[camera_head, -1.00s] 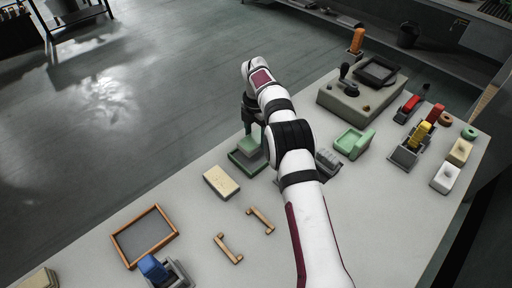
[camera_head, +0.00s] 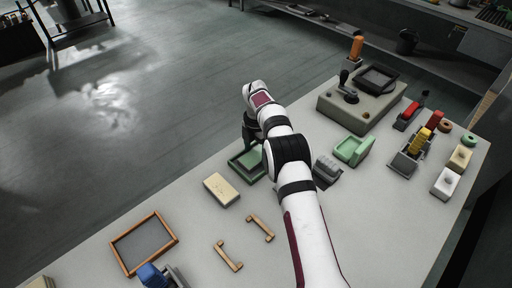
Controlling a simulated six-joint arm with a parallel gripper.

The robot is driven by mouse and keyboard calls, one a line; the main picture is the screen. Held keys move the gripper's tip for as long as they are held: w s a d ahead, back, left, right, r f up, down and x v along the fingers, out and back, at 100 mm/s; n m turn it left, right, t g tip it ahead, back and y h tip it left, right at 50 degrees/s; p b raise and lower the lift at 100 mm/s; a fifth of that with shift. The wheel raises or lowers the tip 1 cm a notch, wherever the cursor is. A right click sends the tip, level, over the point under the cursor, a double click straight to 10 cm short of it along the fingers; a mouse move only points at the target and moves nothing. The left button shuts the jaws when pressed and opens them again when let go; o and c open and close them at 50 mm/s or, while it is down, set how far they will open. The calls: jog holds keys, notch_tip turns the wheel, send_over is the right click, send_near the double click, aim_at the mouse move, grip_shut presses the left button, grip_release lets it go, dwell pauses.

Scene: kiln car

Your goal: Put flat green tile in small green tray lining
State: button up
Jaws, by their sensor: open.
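The small green tray (camera_head: 235,166) sits on the table at the far edge, left of my arm, with a dark green rim. A lighter green flat surface, apparently the flat green tile (camera_head: 249,160), lies inside it. I cannot clearly separate the tile from the tray's lining. My gripper (camera_head: 251,141) points down over the tray's far side. It is open; the fingers are small and dark, and the arm hides part of the tray's right side.
A cream block (camera_head: 221,189) and two wooden handles (camera_head: 261,228) lie nearby. A wood-framed tray (camera_head: 143,243) is at the lower left. A mint-green holder (camera_head: 353,150) and a grey control box (camera_head: 358,106) stand right of my arm. The table's far edge is close to the tray.

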aim_at(256, 155)
notch_tip(256, 155, up, 12)
jog(key=s+d+r+m, duration=0.4)
jog(key=s+r+m, duration=0.4)
jog(key=r+m, duration=0.1)
jog(key=s+d+r+m+y, duration=0.1)
jog(key=s+d+r+m, duration=0.1)
jog(key=s+m, duration=0.75)
jog(key=s+d+r+m, duration=0.2)
jog(key=s+m, duration=0.4)
jog(key=s, duration=0.7)
jog(key=s+f+m, duration=0.6)
jog(key=s+m, duration=0.2)
jog(key=s, duration=0.3)
jog(key=shift+s+d+y, duration=0.3)
jog(key=shift+s+y, duration=0.1)
